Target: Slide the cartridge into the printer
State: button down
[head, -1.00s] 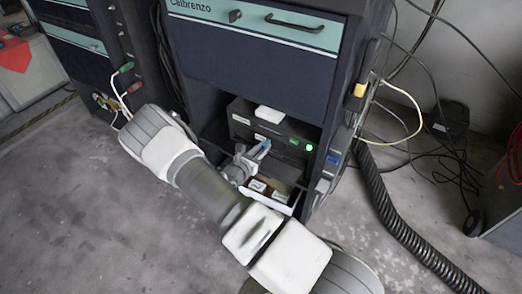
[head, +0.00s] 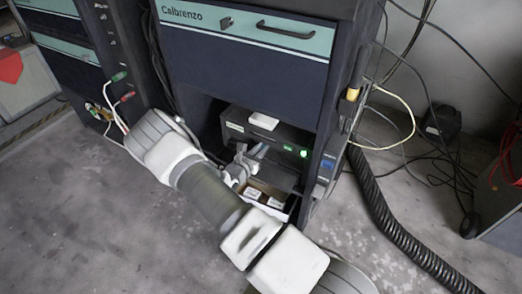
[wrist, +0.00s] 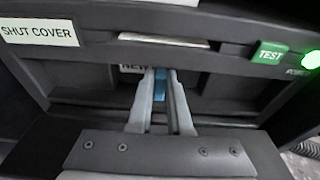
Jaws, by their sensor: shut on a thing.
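The printer (head: 268,130) is a dark box on a shelf inside the cabinet. In the wrist view its front (wrist: 100,45) has a wide recessed opening. My gripper (wrist: 160,77) is shut on the cartridge (wrist: 160,88), which shows as a blue strip between the two fingers. The fingertips are at the opening. A partly hidden label reading NEW is beside the left fingertip; I cannot tell what it sits on. The cartridge's far end is hidden, so its depth in the slot cannot be told. In the head view my gripper (head: 250,158) is at the printer's front.
A green TEST button (wrist: 270,53) and a lit green lamp (wrist: 311,60) are at the right of the printer's front. A SHUT COVER label (wrist: 40,33) is at the left. A tray with small boxes (head: 262,196) sits below. A black ribbed hose (head: 385,215) runs down the right.

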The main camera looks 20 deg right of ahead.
jog(key=shift+w+d+r, duration=0.1)
jog(key=shift+w+d, duration=0.1)
jog(key=shift+d, duration=0.15)
jog(key=c, duration=0.8)
grip_release()
jog(key=shift+o, duration=0.2)
jog(key=shift+a, duration=0.15)
jog(key=p+v, duration=0.4)
jog(key=v, duration=1.3)
jog(key=shift+p, duration=0.3)
jog(key=shift+s+r, duration=0.1)
jog(key=shift+s, duration=0.05)
